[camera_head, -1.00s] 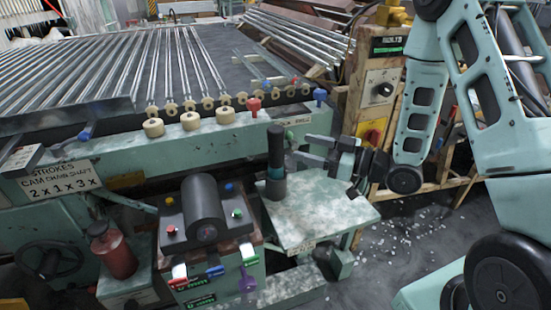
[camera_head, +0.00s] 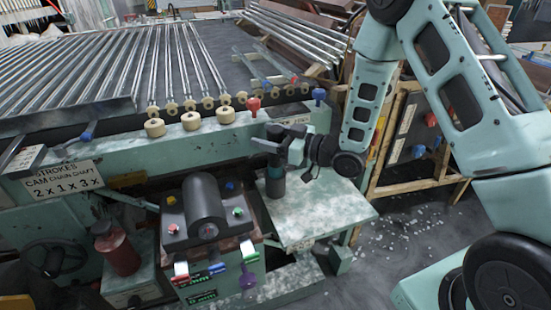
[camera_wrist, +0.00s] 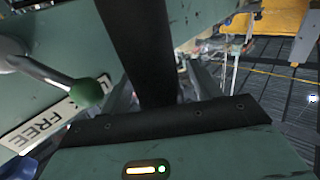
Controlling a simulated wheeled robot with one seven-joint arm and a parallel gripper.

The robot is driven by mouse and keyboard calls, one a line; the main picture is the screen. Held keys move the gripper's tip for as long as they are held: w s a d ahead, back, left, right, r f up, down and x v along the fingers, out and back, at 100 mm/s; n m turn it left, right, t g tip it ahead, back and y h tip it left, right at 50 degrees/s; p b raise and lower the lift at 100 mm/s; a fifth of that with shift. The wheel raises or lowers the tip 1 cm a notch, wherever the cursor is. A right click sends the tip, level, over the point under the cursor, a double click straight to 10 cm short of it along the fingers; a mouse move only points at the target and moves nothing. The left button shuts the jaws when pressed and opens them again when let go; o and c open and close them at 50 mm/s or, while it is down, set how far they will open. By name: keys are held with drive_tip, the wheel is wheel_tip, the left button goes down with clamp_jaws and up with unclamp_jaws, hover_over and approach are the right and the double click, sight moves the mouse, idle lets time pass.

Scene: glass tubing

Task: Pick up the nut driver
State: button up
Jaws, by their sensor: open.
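The dark upright tool, which I take to be the nut driver (camera_head: 275,183), stands on a small pale green table (camera_head: 325,205). Its lower part shows in the head view, while my gripper hides much of its middle. My gripper (camera_head: 281,150) is open, level with the tool's upper part and reaching it from the right. In the wrist view a dark shaft of the nut driver (camera_wrist: 140,50) runs down between the two fingers (camera_wrist: 160,95). I cannot tell whether either finger touches it.
A control box (camera_head: 205,218) with a black cylinder and coloured buttons stands left of the table. A long machine bed with glass tubes (camera_head: 130,65) lies behind. A green-tipped lever (camera_wrist: 86,92) and a "FREE" label (camera_wrist: 40,128) are close by in the wrist view.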

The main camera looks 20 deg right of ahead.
clamp_jaws()
drive_tip(key=shift+r, duration=0.15)
